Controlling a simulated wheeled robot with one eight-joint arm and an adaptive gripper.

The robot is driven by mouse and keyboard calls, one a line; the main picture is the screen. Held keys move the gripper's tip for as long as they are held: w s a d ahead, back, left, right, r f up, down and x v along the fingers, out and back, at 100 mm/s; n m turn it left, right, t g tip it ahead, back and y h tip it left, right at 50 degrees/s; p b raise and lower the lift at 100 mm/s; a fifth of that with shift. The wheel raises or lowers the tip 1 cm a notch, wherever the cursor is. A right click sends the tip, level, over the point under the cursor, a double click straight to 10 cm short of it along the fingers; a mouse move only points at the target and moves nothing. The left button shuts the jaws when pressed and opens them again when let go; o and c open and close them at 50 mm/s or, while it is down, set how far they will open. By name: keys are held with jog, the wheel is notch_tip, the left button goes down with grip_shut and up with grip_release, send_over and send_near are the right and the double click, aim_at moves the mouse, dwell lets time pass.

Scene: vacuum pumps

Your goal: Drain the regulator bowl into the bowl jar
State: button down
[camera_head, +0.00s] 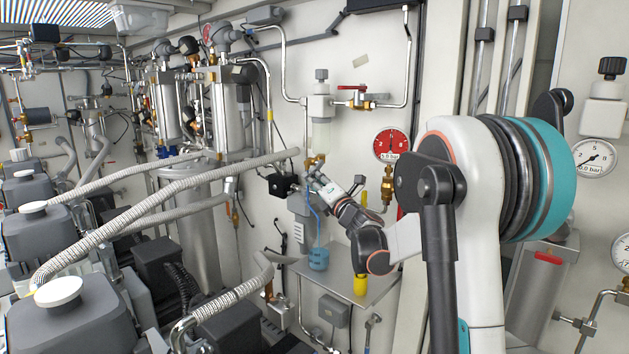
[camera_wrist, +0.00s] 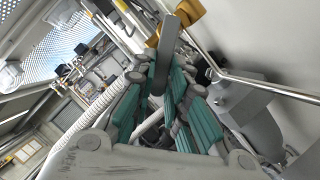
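The regulator bowl (camera_head: 321,134) is a clear cylinder under a grey-white head on the back wall. Brass drain fittings sit at its bottom. My gripper (camera_head: 317,178) is raised to these fittings from below right. In the wrist view a grey lever (camera_wrist: 168,42) beside a brass fitting (camera_wrist: 186,18) runs down between the teal pads of my gripper (camera_wrist: 164,82), which appear closed on both its sides. A blue tube (camera_head: 316,212) leads down to the blue bowl jar (camera_head: 319,259) on a small shelf. Flow and the liquid level cannot be made out.
The metal shelf (camera_head: 338,276) also carries a yellow container (camera_head: 361,285) right of the jar. A red gauge (camera_head: 390,146) and a red-handled valve (camera_head: 352,88) are near the bowl. Corrugated hoses (camera_head: 150,212) and grey pumps (camera_head: 60,318) crowd the left.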

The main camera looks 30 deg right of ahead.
jog(key=shift+s+a+r+m+g+p, duration=0.1)
jog(key=shift+a+r+m+g+p, duration=0.2)
jog(key=shift+r+m+p, duration=0.5)
jog(key=shift+a+r+m+g+h+p, duration=0.1)
jog(key=shift+r+m+g+h+p, duration=0.2)
jog(key=shift+m, duration=0.7)
jog(key=shift+a+r+m+g+h+p, duration=0.1)
jog(key=shift+m+g+h+p, duration=0.2)
jog(key=shift+m, duration=0.7)
jog(key=c, duration=1.6)
grip_release()
jog(key=shift+s, duration=0.15)
jog(key=s, duration=0.8)
jog(key=s+f, duration=0.1)
jog(key=s, duration=0.2)
jog(key=shift+s+a, duration=0.2)
jog(key=shift+s, duration=0.2)
